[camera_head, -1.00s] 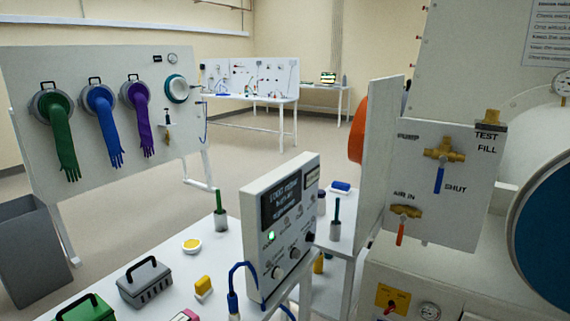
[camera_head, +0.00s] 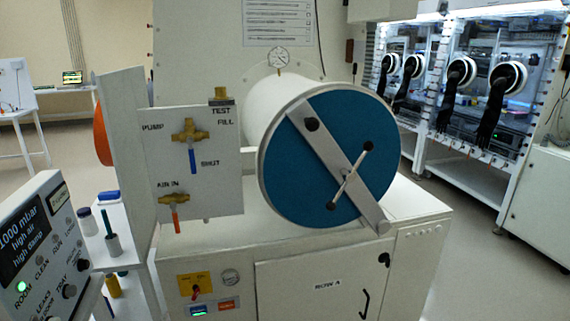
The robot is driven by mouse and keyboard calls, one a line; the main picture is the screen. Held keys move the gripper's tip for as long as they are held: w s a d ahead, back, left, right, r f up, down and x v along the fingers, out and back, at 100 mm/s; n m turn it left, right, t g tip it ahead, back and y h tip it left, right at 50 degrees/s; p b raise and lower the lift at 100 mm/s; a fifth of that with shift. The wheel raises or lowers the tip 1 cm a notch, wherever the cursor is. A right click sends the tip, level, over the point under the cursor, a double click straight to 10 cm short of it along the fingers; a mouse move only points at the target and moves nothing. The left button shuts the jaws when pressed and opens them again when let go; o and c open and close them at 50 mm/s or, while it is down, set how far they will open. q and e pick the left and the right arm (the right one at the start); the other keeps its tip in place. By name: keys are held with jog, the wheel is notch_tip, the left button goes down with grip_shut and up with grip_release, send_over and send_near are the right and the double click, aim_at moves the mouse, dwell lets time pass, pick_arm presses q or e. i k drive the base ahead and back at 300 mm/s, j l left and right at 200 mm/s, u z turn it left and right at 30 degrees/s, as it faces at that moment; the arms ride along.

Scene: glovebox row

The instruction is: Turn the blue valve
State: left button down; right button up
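The blue valve is a brass valve with a blue lever handle (camera_head: 193,160) on the white panel (camera_head: 226,170) left of centre. Its handle hangs straight down between the labels PUMP and SHUT. Below it on the same panel is a second brass valve with an orange-red handle (camera_head: 175,217), next to the label AIR IN. This handle also points down. Neither of my grippers shows in the head view.
A round blue door (camera_head: 290,180) with a bar across it and a handle sits right of the panel. A control box (camera_head: 35,235) stands at the lower left. Gloveboxes (camera_head: 460,90) line the right. Open floor (camera_head: 465,270) shows at the lower right.

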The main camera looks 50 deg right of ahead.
aim_at(190, 141)
jog(key=z, duration=1.9)
jog(key=i+j, duration=0.1)
jog(key=i, duration=0.2)
jog(key=i+j, duration=0.1)
jog(key=i, duration=0.2)
jog(key=i+u, duration=0.1)
jog(key=u, duration=2.25)
jog(key=z, duration=2.45)
